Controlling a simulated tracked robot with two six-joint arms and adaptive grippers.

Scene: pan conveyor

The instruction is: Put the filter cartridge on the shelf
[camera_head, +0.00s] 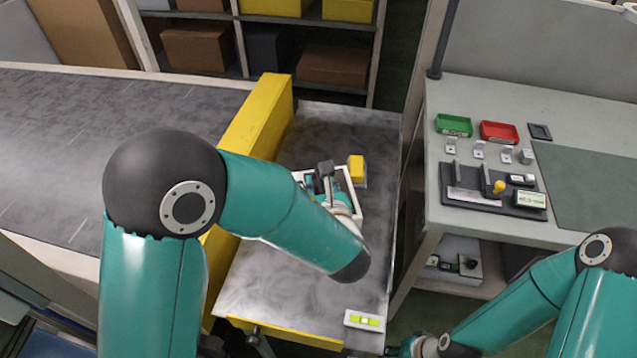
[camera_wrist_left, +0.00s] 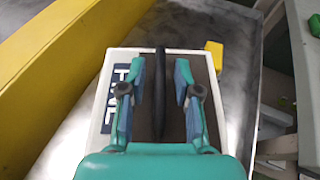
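The filter cartridge (camera_head: 357,201) looks like a white-edged box with a dark top, lying on the grey metal surface, partly hidden by my left arm in the head view. In the left wrist view it (camera_wrist_left: 107,120) shows lettering that is partly covered and an upright dark handle (camera_wrist_left: 160,110). My left gripper (camera_wrist_left: 160,78) is above the box, its fingers on both sides of the handle with gaps to it. The gripper (camera_head: 326,184) is mostly blocked in the head view. A shelf rack (camera_head: 376,50) stands at the back. My right gripper is not clearly shown.
A yellow rail (camera_head: 262,115) separates the metal surface from the conveyor (camera_head: 60,140). A small yellow block (camera_head: 357,168) sits beside the box. A white item with a green window (camera_head: 365,320) lies near the front. The workbench (camera_head: 440,225) at right holds trays and small parts.

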